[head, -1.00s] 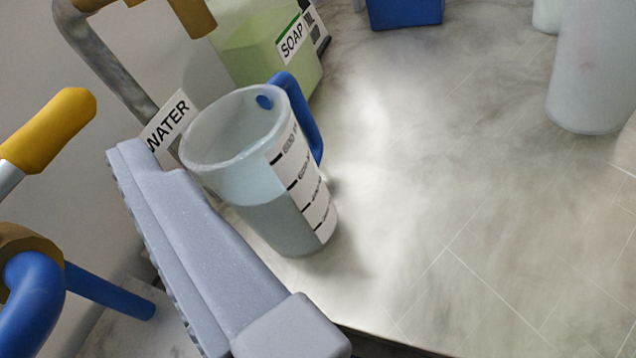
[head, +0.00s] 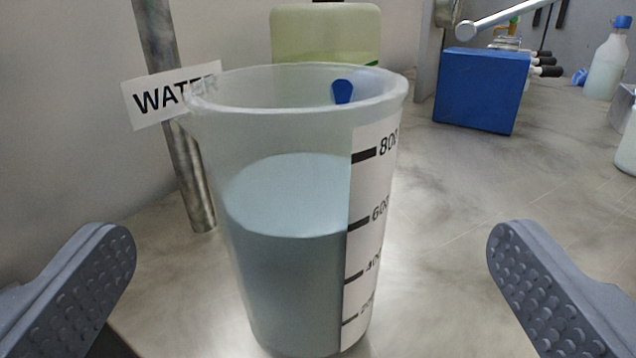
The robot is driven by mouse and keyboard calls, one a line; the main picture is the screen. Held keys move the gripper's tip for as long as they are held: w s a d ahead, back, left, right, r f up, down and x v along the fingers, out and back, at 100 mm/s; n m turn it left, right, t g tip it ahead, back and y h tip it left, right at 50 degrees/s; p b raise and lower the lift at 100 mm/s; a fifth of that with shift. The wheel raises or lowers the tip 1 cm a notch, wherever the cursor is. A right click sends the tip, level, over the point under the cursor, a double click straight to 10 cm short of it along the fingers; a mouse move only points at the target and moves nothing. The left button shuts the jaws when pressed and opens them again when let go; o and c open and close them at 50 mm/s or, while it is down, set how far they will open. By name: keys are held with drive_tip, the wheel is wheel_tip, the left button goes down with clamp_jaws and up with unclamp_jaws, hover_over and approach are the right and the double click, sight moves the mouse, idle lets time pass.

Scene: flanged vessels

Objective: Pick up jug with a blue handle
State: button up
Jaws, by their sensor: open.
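The jug (head: 290,210) is a clear, tapered vessel with a white graduated scale and bluish liquid filling more than half of it. It stands upright on the worktop in the middle of the head view. Its blue handle is on the far side and mostly hidden; a blue spot (head: 342,91) shows through the far wall below the rim. My gripper (head: 312,270) is open, with one grey finger low on the left and one low on the right. The jug appears between the fingers in the picture, with a gap on both sides; I cannot tell how far ahead it is.
A metal pipe (head: 185,150) with a WATER label (head: 160,97) stands close at the jug's left. A greenish container (head: 320,32) is behind it. A blue box (head: 482,90) stands back right and a bottle (head: 607,65) at far right.

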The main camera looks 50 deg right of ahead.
sight(302, 198)
drive_tip(key=x, duration=0.5)
drive_tip(key=shift+w+a+f+b, duration=0.1)
drive_tip(key=shift+a+b, duration=0.1)
drive_tip(key=shift+b, duration=0.15)
drive_tip(key=shift+b+x, duration=0.85)
drive_tip(key=shift+x, duration=1.95)
drive_tip(key=shift+a, duration=0.15)
drive_tip(key=c, duration=1.5)
drive_tip(key=shift+w, duration=0.1)
